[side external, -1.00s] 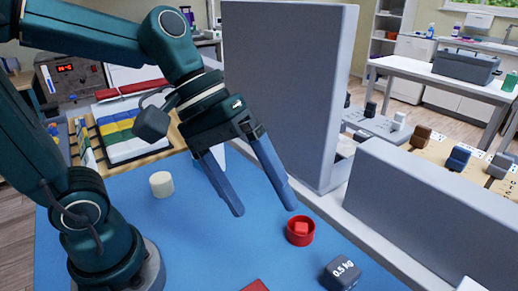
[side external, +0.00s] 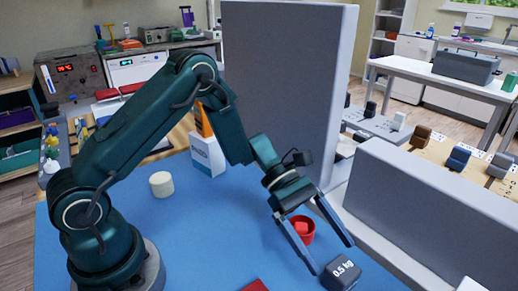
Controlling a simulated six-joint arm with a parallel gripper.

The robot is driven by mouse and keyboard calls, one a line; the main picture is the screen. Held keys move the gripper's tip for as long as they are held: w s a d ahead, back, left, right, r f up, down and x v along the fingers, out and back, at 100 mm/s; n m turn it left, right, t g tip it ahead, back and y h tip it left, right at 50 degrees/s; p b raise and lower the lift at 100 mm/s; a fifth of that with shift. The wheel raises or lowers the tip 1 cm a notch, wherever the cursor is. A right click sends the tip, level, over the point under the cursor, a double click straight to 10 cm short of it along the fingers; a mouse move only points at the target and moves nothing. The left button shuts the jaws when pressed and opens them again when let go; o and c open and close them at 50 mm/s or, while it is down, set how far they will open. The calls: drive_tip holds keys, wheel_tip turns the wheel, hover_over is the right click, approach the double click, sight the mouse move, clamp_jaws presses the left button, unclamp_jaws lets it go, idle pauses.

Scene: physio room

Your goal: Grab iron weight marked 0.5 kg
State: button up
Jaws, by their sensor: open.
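The iron weight (side external: 341,274), a dark grey block with "0.5 kg" in white on its top, sits on the blue mat (side external: 210,235) near the front right. My gripper (side external: 334,259) is open, its two fingers pointing down and to the right. The fingertips are close to the weight, one by its left edge and the other behind its upper right side. Whether they touch it or how high they are above the mat is hard to tell. Nothing is held between the fingers.
A red cup (side external: 302,237) with a red piece in it stands just behind the fingers. A tall grey panel (side external: 288,90) and a low grey wall (side external: 430,215) border the mat on the right. A cream cylinder (side external: 162,184) and a white box (side external: 208,155) stand farther left.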

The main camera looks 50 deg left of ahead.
sight(342, 273)
drive_tip(key=shift+s+d+f, duration=0.1)
drive_tip(key=shift+d+f, duration=0.15)
drive_tip(key=shift+f, duration=0.05)
drive_tip(key=shift+x, duration=2.3)
clamp_jaws()
